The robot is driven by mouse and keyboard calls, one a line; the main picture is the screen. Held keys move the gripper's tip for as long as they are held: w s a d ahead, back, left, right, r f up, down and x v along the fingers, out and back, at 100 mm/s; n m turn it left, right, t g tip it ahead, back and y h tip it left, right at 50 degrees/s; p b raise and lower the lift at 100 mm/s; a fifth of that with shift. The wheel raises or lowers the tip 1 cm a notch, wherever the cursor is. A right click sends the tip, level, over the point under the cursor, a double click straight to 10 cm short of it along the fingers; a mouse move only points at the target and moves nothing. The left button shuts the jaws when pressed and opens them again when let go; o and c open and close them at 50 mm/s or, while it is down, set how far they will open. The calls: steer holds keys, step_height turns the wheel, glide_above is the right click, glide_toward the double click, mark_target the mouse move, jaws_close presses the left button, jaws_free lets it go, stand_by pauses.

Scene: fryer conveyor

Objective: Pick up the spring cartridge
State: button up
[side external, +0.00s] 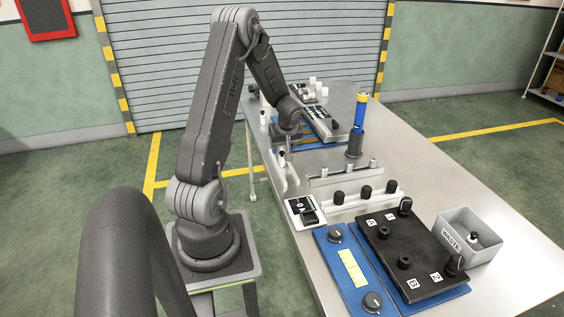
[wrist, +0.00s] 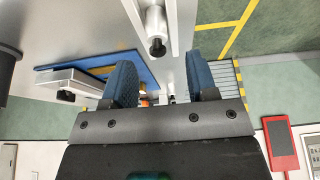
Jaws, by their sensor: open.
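My gripper (side external: 287,146) hangs low over the left edge of the steel table in the side view. In the wrist view its two blue-padded fingers (wrist: 161,84) are apart, with nothing held between them. A white cylinder with a black end (wrist: 156,30) sits on a pale rail in the wrist view, beyond the fingertips and not between them. A small white piece with a black top (side external: 282,160) stands on the left-edge rail close to my gripper in the side view. No label shows which piece is the spring cartridge.
A blue cylinder with a yellow top (side external: 361,110) stands in a dark holder. A rack with silver cylinders (side external: 345,176), a rail with black knobs (side external: 352,203), a black fixture plate (side external: 395,232) and a grey waste bin (side external: 452,238) are nearer. The table's right side is clear.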

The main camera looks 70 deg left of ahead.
mark_target(282, 152)
steer(key=x, duration=0.4)
steer(key=shift+w+a+f, duration=0.15)
steer(key=shift+a+f, duration=0.15)
steer(key=shift+a, duration=0.1)
steer(key=shift+c, duration=0.4)
steer(key=c, duration=0.9)
